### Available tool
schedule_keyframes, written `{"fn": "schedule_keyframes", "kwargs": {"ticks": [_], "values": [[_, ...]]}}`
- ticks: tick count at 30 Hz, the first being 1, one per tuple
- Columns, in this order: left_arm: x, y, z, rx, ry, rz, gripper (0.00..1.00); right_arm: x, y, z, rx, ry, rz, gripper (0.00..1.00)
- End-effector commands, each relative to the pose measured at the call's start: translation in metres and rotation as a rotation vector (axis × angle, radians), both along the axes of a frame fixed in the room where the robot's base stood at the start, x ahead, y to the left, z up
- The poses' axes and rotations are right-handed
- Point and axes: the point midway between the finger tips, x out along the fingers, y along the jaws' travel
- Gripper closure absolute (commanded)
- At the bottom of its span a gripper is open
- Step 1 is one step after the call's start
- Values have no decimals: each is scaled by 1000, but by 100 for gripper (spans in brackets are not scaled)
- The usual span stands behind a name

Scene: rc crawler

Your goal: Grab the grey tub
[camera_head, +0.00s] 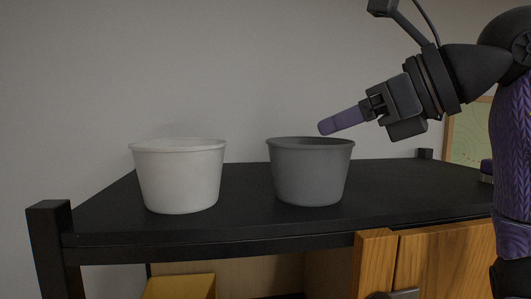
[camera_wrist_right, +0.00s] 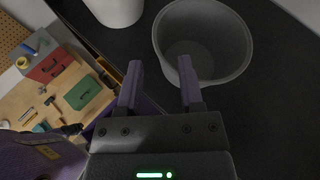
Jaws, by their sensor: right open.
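The grey tub (camera_head: 310,175) stands upright on the black shelf top, right of the white tub (camera_head: 181,178). In the right wrist view the grey tub (camera_wrist_right: 235,70) shows its open rim and inside, which looks empty. My right gripper (camera_head: 326,127) comes in from the right, above the grey tub's rim. In the right wrist view my right gripper (camera_wrist_right: 161,75) is open, with two purple fingers apart and nothing between them. One finger overlaps the tub's near rim in that picture; I cannot tell whether it touches. My left gripper is not in view.
The black shelf top (camera_head: 420,185) has bare room right of the grey tub. A wooden cabinet front (camera_head: 440,255) and a yellow box (camera_head: 180,287) are below.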

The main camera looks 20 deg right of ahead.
Motion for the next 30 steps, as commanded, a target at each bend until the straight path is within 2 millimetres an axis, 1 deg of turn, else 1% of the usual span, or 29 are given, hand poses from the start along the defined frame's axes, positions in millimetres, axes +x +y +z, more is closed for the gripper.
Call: {"fn": "schedule_keyframes", "kwargs": {"ticks": [3,6,12,15,21,22,23,24,26,27,28,30], "values": [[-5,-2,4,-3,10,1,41,19,11,-9,-2,5,0,52],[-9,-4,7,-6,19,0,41,31,17,-14,-2,5,2,52],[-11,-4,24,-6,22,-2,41,62,39,-26,-1,6,5,52],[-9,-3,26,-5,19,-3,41,71,43,-32,0,4,3,52],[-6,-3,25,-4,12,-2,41,72,43,-34,1,2,3,52],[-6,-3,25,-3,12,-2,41,72,43,-34,1,2,3,56],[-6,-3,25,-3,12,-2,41,72,43,-34,1,2,3,63],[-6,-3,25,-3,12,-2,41,72,43,-34,1,3,3,71],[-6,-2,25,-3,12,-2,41,72,43,-34,1,3,3,84],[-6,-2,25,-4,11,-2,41,72,43,-34,1,3,3,92],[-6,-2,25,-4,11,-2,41,72,43,-34,1,3,3,99],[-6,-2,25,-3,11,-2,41,72,43,-34,1,3,3,100]]}}
